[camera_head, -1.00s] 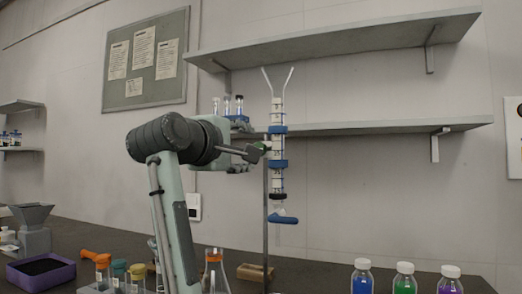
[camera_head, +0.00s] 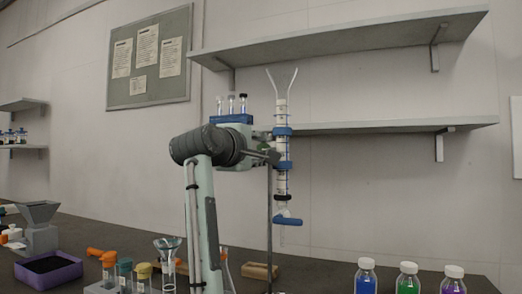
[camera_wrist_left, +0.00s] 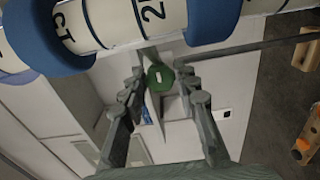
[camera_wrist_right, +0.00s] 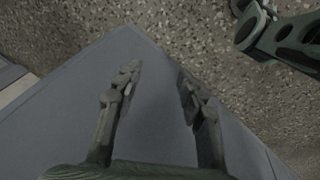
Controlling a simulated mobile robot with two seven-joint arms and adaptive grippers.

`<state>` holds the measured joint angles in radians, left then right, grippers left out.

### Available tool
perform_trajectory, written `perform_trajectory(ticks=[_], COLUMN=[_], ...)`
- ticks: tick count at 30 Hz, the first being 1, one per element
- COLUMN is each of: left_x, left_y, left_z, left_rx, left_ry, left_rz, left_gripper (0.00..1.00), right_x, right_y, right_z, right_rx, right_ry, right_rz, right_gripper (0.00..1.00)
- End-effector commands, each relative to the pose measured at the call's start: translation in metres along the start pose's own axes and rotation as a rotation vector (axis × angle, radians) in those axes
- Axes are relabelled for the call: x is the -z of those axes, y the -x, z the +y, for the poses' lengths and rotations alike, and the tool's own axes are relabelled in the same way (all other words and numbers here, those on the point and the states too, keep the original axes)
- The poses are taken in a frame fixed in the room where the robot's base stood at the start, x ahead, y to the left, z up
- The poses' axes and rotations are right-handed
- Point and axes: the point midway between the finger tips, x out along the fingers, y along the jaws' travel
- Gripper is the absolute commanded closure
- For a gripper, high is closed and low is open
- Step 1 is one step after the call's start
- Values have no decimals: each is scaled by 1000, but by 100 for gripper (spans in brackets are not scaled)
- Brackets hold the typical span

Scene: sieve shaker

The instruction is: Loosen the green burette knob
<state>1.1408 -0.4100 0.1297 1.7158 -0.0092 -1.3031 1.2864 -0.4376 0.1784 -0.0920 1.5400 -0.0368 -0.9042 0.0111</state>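The green burette knob (camera_wrist_left: 160,78) is a small round knob with a pale slot on its face. In the left wrist view it shows between the fingertips of my left gripper (camera_wrist_left: 161,76), with a small gap on each side. That gripper is open. In the head view my left gripper (camera_head: 262,154) is beside the burette's upper part, and the knob is mostly hidden. The burette (camera_head: 282,155) stands upright with blue clamps and a blue stopcock (camera_head: 288,221). My right gripper (camera_wrist_right: 157,85) is open and empty, away from the bench objects.
A thin metal stand rod (camera_head: 269,215) runs beside the burette. Below are a glass funnel (camera_head: 168,250), a test-tube rack and a wooden block (camera_head: 261,271). Capped bottles (camera_head: 408,278) stand at right. A blue rack (camera_head: 231,119) of vials is behind my left wrist.

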Motion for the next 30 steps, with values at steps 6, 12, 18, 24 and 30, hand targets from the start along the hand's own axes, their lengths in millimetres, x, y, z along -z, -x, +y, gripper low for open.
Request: perform_trajectory(ticks=[6,12,18,24,30], left_x=[0,0,0,0,0], left_y=[0,0,0,0,0], left_z=[0,0,0,0,0], left_rx=[1,0,0,0,0], left_ry=[1,146,339,376,374], left_rz=[0,1,1,1,1], left_gripper=[99,99,99,99,66], right_x=[0,0,0,1,1], right_y=[0,0,0,0,0], right_z=[0,0,0,0,0], right_rx=[0,0,0,0,0], right_ry=[0,0,-1,-1,-1], right_rz=[0,0,0,0,0], right_gripper=[60,60,60,60,60])
